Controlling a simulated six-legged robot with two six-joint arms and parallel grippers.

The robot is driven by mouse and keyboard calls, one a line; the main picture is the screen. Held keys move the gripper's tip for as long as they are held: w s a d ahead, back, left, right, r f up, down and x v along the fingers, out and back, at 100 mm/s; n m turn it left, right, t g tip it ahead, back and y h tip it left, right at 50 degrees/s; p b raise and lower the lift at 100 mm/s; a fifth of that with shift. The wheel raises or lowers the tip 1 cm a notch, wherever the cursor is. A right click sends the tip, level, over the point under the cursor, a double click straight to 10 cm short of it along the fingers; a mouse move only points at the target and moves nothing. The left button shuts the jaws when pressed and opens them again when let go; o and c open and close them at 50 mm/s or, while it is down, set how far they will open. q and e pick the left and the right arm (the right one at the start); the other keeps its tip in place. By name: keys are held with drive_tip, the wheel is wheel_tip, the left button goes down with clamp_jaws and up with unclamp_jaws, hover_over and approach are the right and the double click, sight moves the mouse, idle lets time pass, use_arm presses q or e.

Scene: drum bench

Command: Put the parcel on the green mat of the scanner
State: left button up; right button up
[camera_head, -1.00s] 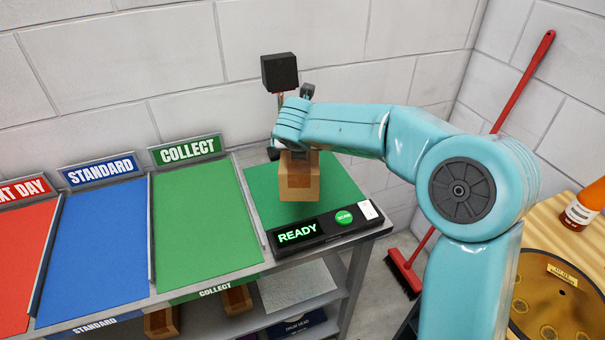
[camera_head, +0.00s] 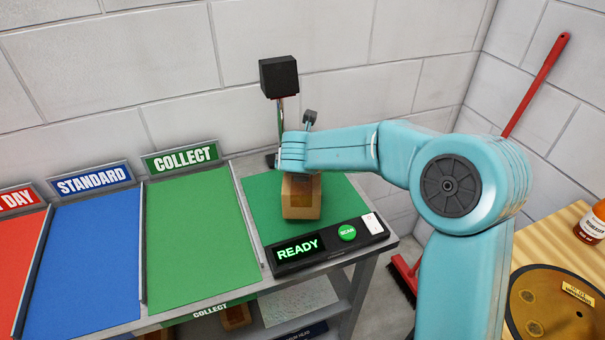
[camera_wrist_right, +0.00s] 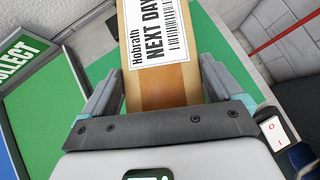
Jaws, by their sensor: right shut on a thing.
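The parcel (camera_head: 301,196) is a small brown box over the scanner's green mat (camera_head: 341,200); I cannot tell whether its underside touches the mat. In the right wrist view the parcel (camera_wrist_right: 158,65) carries a white label reading "Hobrath NEXT DAY" with a barcode. My right gripper (camera_wrist_right: 160,88) is shut on it, one finger at each side. In the head view my right gripper (camera_head: 299,172) is mostly hidden behind its own turquoise wrist. The scanner's front panel (camera_head: 325,243) shows "READY" and a green SCAN button. My left gripper is in neither view.
Left of the scanner lie the green COLLECT lane (camera_head: 195,240), blue STANDARD lane (camera_head: 88,260) and a red lane (camera_head: 22,245), split by metal dividers. A black scanner head (camera_head: 279,77) stands on a post behind the mat. A red broom (camera_head: 535,85) leans at the right wall.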

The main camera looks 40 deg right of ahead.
wheel_tip(320, 180, down, 3)
drive_tip(key=shift+w+r, duration=0.1)
drive_tip(key=shift+r, duration=0.1)
drive_tip(key=shift+w+f, duration=0.15)
drive_tip(key=shift+w, duration=0.05)
drive_tip(key=shift+s, duration=0.2)
drive_tip(key=shift+b, duration=0.4)
drive_tip(key=o, duration=1.7)
drive_tip(key=shift+w+f, duration=0.1)
drive_tip(key=shift+f, duration=0.05)
drive_tip(key=shift+r, duration=0.3)
drive_tip(key=v, duration=1.2)
drive_tip(key=shift+f+p, duration=0.1)
drive_tip(key=shift+p, duration=0.2)
drive_tip(key=shift+f, duration=0.1)
